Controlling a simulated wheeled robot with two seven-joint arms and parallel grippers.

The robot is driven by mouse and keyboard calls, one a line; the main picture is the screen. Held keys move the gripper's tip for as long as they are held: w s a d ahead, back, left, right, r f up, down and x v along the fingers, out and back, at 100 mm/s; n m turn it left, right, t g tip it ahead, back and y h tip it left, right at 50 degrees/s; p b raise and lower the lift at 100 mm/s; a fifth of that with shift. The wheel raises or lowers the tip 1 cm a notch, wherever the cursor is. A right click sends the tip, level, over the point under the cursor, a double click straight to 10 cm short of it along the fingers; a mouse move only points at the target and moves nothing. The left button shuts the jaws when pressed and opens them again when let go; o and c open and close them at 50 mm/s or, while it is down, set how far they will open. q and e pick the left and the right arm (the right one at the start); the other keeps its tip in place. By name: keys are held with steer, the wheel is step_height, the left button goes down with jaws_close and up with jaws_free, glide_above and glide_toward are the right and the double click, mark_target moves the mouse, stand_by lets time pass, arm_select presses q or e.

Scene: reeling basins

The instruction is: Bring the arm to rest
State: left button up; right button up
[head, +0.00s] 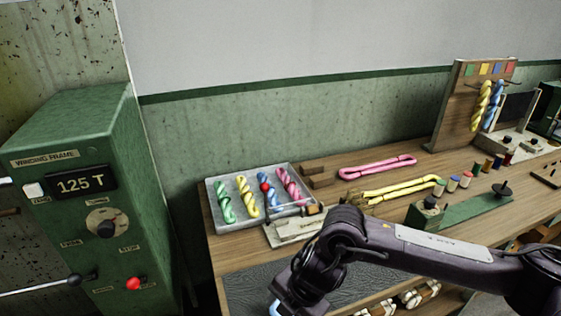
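My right arm (430,246) comes in from the right edge and reaches left across the front of the wooden bench (235,254). Its elbow-like bend stands over the bench front, and its far end (300,292) hangs down at the bottom edge of the head view. A small pale blue piece shows at the frame's lower edge beside it. The fingertips are cut off or hidden, so I cannot see whether they hold anything. My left arm and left gripper are not in view.
A grey tray (209,197) holds several twisted skeins. Pink (377,167) and yellow (400,189) skeins lie behind my arm. A green rail (465,216) and a pegboard with hanging skeins (452,110) stand right. The green winding frame (130,165) is left.

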steer(key=s+a+r+m+t+y, duration=0.1)
steer(key=s+a+y, duration=0.1)
steer(key=a, duration=0.3)
steer(key=s+a+r+y, duration=0.2)
steer(key=a, duration=0.4)
steer(key=a+r+m+t+y, duration=0.2)
steer(key=a+r+m+t, duration=0.15)
steer(key=r+m, duration=0.2)
steer(key=w+d+m+t+h, duration=0.3)
steer(key=w+d+m+h, duration=0.1)
steer(key=d+m, duration=0.85)
steer(key=s+d+f+m+g+h, duration=0.25)
steer(key=s+d+f, duration=0.3)
steer(key=d, duration=0.45)
steer(key=s+d+f+m+g+h, duration=0.2)
steer(key=s+d+f+m+h, duration=0.15)
steer(key=s+d, duration=0.45)
step_height(320, 180, down, 32)
steer(key=d+r+g, duration=0.1)
steer(key=d+g, duration=0.1)
steer(key=s+d+f, duration=0.2)
steer(key=s+f, duration=0.7)
steer(key=s+d+f+g+b, duration=0.1)
steer(key=s+d+f, duration=0.1)
steer(key=s+f, duration=0.8)
steer(key=shift+s+y, duration=0.3)
